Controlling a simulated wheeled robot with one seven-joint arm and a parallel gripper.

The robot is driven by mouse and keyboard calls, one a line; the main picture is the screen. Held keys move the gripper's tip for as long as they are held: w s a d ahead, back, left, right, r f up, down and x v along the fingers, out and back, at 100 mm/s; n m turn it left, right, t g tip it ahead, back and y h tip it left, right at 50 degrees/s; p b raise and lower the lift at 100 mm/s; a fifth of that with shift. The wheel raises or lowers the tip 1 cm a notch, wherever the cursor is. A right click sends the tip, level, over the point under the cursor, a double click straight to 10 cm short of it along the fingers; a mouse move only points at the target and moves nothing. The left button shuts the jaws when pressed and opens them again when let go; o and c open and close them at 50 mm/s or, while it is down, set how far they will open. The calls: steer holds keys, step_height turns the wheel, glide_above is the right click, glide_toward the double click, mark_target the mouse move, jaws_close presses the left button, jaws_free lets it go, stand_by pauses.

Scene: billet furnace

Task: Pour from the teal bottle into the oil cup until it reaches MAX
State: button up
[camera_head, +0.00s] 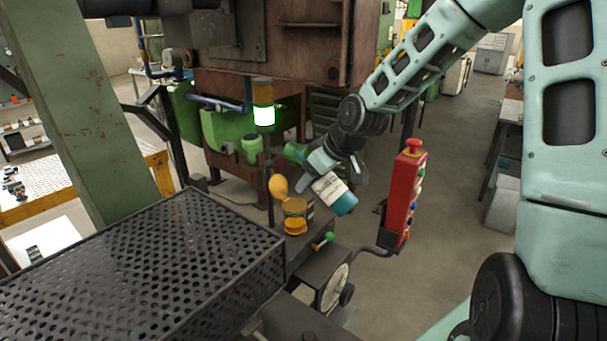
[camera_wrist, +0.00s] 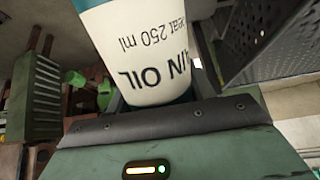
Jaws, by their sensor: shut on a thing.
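The teal bottle (camera_head: 344,203) with a white label hangs tilted in my gripper (camera_head: 337,175), its broad teal end at the lower right. In the wrist view the bottle (camera_wrist: 138,52) fills the middle, with its label lettering upside down. The gripper is shut around it. The oil cup (camera_head: 295,222), a small clear cup with amber colour inside, stands just left of and below the bottle, apart from it. A yellow-orange rounded piece (camera_head: 278,187) sits at its upper left. The bottle's mouth, any oil stream and the MAX mark cannot be made out.
A red push-button box (camera_head: 404,195) stands close right of the bottle. A lamp post (camera_head: 264,115) rises behind the cup. A green-knobbed lever (camera_head: 328,238) and a dial gauge (camera_head: 336,285) are in front. A perforated black table (camera_head: 150,255) fills the left foreground.

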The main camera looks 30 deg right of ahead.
steer(key=shift+s+d+f+g+h+b, duration=0.15)
steer(key=shift+s+f+g+h+b, duration=0.2)
steer(key=shift+f+g+b, duration=0.6)
steer(key=shift+s+d+f+g+h+b, duration=0.15)
steer(key=shift+s+f+g+h+b, duration=0.2)
steer(key=shift+f+g+b, duration=0.55)
steer(key=shift+s+d+f+g+h+b, duration=0.15)
steer(key=shift+s+f+g+h+b, duration=0.2)
steer(key=shift+f+g+b, duration=0.55)
